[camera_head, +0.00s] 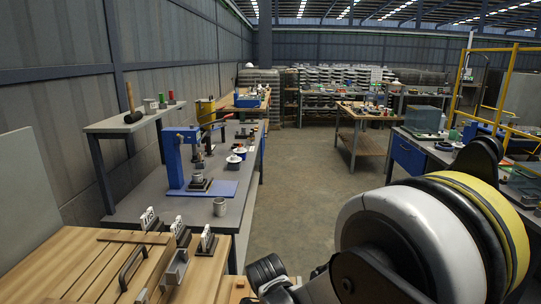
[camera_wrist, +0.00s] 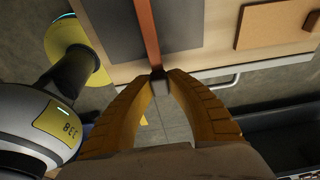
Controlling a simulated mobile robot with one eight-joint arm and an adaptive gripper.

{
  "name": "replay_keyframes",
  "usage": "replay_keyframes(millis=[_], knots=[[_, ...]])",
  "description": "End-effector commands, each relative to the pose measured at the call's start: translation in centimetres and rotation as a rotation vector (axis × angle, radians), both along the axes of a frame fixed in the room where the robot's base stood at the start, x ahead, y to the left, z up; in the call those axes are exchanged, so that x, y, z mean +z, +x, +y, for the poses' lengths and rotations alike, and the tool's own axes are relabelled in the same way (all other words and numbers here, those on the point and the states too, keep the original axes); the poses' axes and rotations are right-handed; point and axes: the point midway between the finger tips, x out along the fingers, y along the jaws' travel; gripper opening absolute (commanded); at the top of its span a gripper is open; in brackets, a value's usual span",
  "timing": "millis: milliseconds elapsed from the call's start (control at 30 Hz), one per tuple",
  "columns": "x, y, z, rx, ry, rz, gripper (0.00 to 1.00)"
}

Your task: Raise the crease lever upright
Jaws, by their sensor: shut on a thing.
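In the wrist view, the crease lever (camera_wrist: 148,35) is a slim orange-brown bar. It runs from the top edge of the picture down to a dark grip end between my fingertips. My gripper (camera_wrist: 161,80) has yellow ribbed fingers, and their tips are closed on that dark end from both sides. The lever's other end lies outside the picture, so its pivot and its true tilt cannot be told. In the head view I cannot make out the lever or my gripper; my own arm fills the lower right.
In the wrist view, a pale wooden top with a dark grey panel (camera_wrist: 110,30) lies behind the lever. A brown board (camera_wrist: 277,24) is at right, and a white rail (camera_wrist: 238,74) runs along the edge. In the head view, a blue press (camera_head: 181,158) stands on the left bench.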

Motion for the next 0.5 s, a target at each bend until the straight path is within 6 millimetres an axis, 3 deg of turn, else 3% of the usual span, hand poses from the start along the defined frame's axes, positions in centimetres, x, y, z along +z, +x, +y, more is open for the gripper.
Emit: replay_keyframes(millis=[200, 500], knots=[[1.9, 0.0, 0.3, 0.000, 0.000, 0.000, 0.07], [1.9, 0.0, 0.4, 0.000, 0.000, 0.000, 0.07]])
